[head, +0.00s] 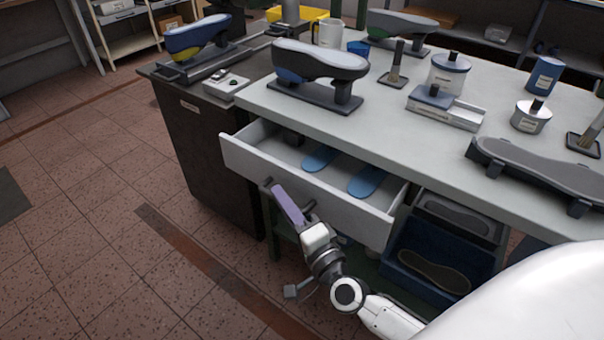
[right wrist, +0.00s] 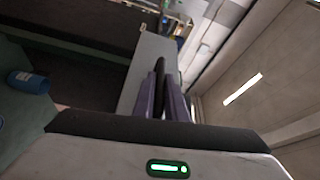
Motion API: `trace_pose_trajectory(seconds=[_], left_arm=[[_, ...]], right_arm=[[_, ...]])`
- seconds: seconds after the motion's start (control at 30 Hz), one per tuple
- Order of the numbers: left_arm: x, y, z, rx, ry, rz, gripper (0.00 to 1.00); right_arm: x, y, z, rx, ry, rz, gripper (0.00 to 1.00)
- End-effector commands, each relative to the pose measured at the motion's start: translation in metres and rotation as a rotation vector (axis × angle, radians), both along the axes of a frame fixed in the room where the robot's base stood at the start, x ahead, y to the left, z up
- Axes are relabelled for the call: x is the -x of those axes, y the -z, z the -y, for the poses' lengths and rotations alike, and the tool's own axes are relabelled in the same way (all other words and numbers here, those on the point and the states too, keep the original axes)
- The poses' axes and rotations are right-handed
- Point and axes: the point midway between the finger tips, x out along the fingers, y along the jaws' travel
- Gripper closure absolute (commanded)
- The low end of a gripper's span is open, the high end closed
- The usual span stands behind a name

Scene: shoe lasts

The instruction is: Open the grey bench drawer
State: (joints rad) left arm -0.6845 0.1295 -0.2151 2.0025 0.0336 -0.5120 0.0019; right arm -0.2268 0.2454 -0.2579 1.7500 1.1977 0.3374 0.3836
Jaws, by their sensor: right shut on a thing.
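The grey bench drawer (head: 300,185) is pulled out from under the light worktop in the head view. Blue insole shapes (head: 367,181) and a dark item lie inside it. My right gripper (head: 272,187), with purple fingers, is at the drawer's front. It is shut on the dark drawer handle (head: 267,182), of which only a small part shows. In the right wrist view the purple fingers (right wrist: 160,95) close around the dark handle bar (right wrist: 159,75), beside the pale drawer front. My left gripper is not in view.
The worktop (head: 410,120) carries a shoe last on a stand (head: 318,68), a lidded pot (head: 449,72) and a sole on a dark base (head: 540,172). A blue bin (head: 425,268) with a sole stands below. Tiled floor (head: 90,220) lies free at left.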

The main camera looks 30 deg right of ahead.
Motion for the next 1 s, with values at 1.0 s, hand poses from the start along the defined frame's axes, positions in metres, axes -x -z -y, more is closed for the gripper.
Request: trace_pose_trajectory(seconds=[1.0], left_arm=[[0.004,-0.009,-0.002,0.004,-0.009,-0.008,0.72]], right_arm=[[0.032,0.001,-0.078,0.003,-0.004,-0.001,0.85]])
